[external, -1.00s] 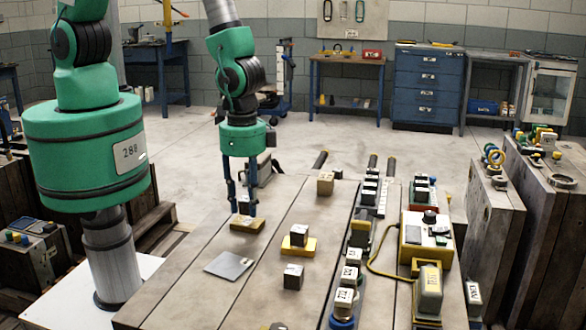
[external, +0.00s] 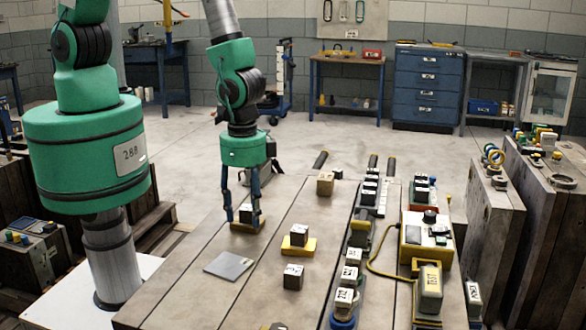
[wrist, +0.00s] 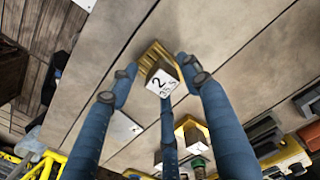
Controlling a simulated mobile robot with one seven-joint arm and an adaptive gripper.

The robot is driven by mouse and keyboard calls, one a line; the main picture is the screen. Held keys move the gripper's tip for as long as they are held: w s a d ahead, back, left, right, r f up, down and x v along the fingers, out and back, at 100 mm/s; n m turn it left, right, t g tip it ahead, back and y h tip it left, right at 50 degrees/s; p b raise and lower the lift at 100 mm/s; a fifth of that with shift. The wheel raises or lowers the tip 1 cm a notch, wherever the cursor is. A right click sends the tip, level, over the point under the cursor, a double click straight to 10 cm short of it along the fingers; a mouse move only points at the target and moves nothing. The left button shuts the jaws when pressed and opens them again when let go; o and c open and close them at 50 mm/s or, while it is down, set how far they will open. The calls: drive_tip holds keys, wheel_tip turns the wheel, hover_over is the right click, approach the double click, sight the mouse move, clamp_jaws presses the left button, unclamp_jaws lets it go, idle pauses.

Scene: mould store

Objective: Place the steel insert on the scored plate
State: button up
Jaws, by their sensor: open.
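My gripper (external: 243,211) is open, its fingers spread on both sides of a dark block (external: 248,215) with a white label, which stands on a yellow base. In the wrist view the label of this block (wrist: 162,84) reads 2 and 35.5, and the fingers reach around it with gaps showing. A flat grey plate (external: 230,265) with a small mark lies on the bench in front of it; it also shows in the wrist view (wrist: 122,128). I cannot tell for sure which block is the steel insert.
Another dark block (external: 299,235) sits on a yellow base to the right. A yellow control box (external: 425,240) with a cable is at the right.

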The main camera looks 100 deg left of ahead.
drive_tip(key=shift+r, duration=0.15)
wheel_tip(320, 180, up, 12)
drive_tip(key=p, duration=0.2)
idle(0.5)
idle(0.5)
wheel_tip(320, 180, up, 14)
drive_tip(key=t, duration=0.1)
hover_over(247, 208)
drive_tip(key=a, duration=0.3)
drive_tip(key=s+a+r+t, duration=0.1)
drive_tip(key=s+r, duration=0.1)
drive_tip(key=r, duration=0.4)
drive_tip(key=s+a+r+t, duration=0.1)
drive_tip(key=s+a+r, duration=0.1)
drive_tip(key=r, duration=0.4)
drive_tip(key=s+a+r+n+t, duration=0.1)
drive_tip(key=s+a+r, duration=0.3)
drive_tip(key=s+r, duration=1.1)
drive_tip(key=shift+s+a+t, duration=0.2)
drive_tip(key=shift+s+t, duration=0.6)
drive_tip(key=shift+s, duration=0.4)
